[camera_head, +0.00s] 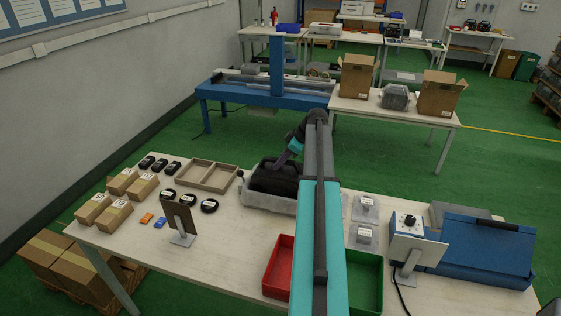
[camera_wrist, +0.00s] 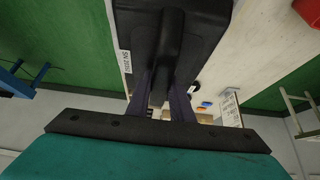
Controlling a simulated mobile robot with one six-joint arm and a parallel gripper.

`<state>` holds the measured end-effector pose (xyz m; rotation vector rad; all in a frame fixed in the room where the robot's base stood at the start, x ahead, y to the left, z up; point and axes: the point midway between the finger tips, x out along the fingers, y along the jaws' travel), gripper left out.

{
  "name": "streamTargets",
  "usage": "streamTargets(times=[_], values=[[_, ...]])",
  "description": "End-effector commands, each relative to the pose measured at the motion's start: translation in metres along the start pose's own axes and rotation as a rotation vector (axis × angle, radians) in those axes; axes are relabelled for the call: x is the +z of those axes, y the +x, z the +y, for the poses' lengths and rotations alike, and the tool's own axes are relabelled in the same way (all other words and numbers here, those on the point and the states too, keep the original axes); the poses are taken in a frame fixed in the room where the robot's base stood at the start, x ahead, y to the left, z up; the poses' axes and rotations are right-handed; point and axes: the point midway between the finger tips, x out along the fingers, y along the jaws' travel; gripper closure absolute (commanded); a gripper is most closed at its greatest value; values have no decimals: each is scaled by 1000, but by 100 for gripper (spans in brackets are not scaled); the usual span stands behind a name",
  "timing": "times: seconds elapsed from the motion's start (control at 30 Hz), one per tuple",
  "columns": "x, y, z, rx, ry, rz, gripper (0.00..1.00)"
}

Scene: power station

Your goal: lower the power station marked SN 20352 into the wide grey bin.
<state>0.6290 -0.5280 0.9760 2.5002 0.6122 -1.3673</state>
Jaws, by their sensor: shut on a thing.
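The power station (camera_head: 272,181) is a black block with a thick handle bar; in the wrist view the black body (camera_wrist: 195,25) fills the top middle, with a white SN label (camera_wrist: 126,68) on its side, its digits hard to read. My gripper (camera_wrist: 165,98) is shut on the handle; in the head view my gripper (camera_head: 287,158) is partly hidden by my arm. The wide grey bin (camera_head: 262,203) stands on the table, and the station shows at its opening, inside the rim's outline. I cannot tell whether it touches the bin's floor. My arm hides the bin's right side.
A red bin (camera_head: 279,268) and a green bin (camera_head: 366,283) stand at the front. A wooden tray (camera_head: 206,175), small cartons (camera_head: 104,212), black discs (camera_head: 188,200) and a brown upright plate (camera_head: 179,217) are left.

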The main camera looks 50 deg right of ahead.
Motion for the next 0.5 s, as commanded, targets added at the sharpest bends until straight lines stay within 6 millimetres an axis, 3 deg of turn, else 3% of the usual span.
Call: streamTargets(times=[0.43, 0.47, 0.5], values=[[-1, -2, 2, 4, 0, 7, 100], [-1, -2, 2, 4, 0, 6, 75], [-1, -2, 2, 4, 0, 6, 68]])
